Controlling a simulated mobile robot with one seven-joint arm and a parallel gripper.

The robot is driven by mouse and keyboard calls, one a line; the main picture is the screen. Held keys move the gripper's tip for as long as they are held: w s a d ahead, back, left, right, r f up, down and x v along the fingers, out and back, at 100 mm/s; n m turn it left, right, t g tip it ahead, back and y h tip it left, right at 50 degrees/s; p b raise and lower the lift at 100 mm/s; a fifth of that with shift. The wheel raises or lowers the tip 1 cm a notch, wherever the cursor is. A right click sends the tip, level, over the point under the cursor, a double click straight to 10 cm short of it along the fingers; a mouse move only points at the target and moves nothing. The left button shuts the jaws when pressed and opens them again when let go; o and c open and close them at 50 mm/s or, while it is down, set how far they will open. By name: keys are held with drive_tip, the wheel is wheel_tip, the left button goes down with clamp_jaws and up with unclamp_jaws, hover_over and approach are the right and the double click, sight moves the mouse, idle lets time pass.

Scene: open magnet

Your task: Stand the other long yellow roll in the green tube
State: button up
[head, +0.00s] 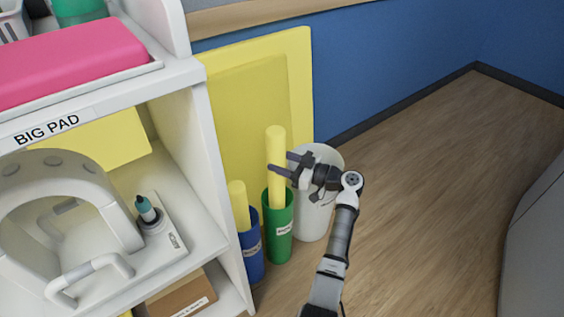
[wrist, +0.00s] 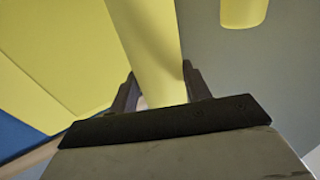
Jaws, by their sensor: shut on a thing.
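A long yellow roll (head: 276,140) stands upright, its lower end inside the mouth of the green tube (head: 278,235). My gripper (head: 281,164) is shut on this roll from the right, above the tube's rim. In the wrist view the roll (wrist: 150,40) passes between my two fingers (wrist: 158,75). Whether its bottom end rests on the tube's floor is hidden. A second, lower-standing yellow roll (head: 238,205) is in the blue tube (head: 250,255), left of the green one.
A white bin (head: 312,222) stands right beside the green tube, partly behind my arm. A white shelf unit (head: 215,165) is close on the left. Yellow panels (head: 245,110) lean on the blue wall behind. The wooden floor (head: 430,200) to the right is clear.

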drive_tip(key=o, duration=1.1)
drive_tip(key=shift+d, duration=0.1)
drive_tip(key=v, duration=1.3)
drive_tip(key=shift+s+d+b, duration=0.2)
drive_tip(key=shift+d+b, duration=0.05)
drive_tip(key=shift+b, duration=0.05)
